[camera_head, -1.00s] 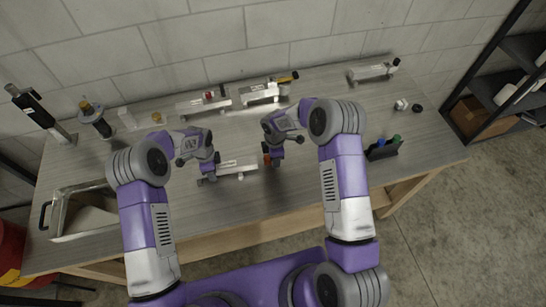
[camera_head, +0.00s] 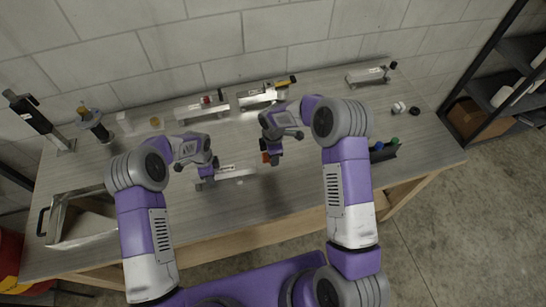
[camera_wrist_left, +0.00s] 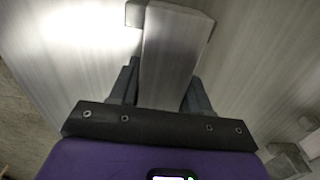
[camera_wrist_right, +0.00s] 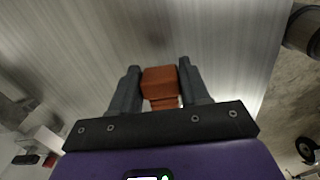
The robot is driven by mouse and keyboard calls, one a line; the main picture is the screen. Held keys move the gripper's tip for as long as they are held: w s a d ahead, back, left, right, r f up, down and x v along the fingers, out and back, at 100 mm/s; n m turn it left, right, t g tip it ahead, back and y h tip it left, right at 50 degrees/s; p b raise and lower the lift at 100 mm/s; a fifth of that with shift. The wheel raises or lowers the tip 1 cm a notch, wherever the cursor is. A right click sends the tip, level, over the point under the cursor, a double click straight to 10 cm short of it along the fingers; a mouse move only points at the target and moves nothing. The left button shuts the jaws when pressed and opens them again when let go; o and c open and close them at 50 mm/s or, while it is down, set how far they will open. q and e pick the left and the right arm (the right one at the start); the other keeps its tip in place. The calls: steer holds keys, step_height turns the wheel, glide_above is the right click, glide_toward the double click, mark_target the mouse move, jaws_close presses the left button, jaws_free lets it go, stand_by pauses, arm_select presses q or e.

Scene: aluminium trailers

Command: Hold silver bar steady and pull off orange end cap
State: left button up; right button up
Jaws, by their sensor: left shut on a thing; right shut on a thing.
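The silver bar (camera_head: 238,172) lies near the middle of the bench in the head view. My left gripper (camera_head: 206,180) is shut on it near its left end. In the left wrist view the bar (camera_wrist_left: 172,58) runs between the two dark fingers. The orange end cap (camera_head: 266,157) is just beyond the bar's right end, seemingly apart from it. My right gripper (camera_head: 272,160) is shut on the cap. In the right wrist view the cap (camera_wrist_right: 160,80) sits between the fingertips, with a narrower ribbed part below it and no bar seen joined to it.
Several other bar fixtures stand along the back, one with a red part (camera_head: 205,100) and one with a yellow-black part (camera_head: 286,82). A metal tray (camera_head: 60,215) is at the front left. A dark holder (camera_head: 384,152) is at the right. The front middle of the bench is clear.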

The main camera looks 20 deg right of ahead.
steer(key=shift+r, duration=2.35)
arm_select(q)
steer(key=o, duration=1.3)
steer(key=shift+r, duration=0.15)
step_height(320, 180, up, 12)
steer(key=shift+f, duration=0.1)
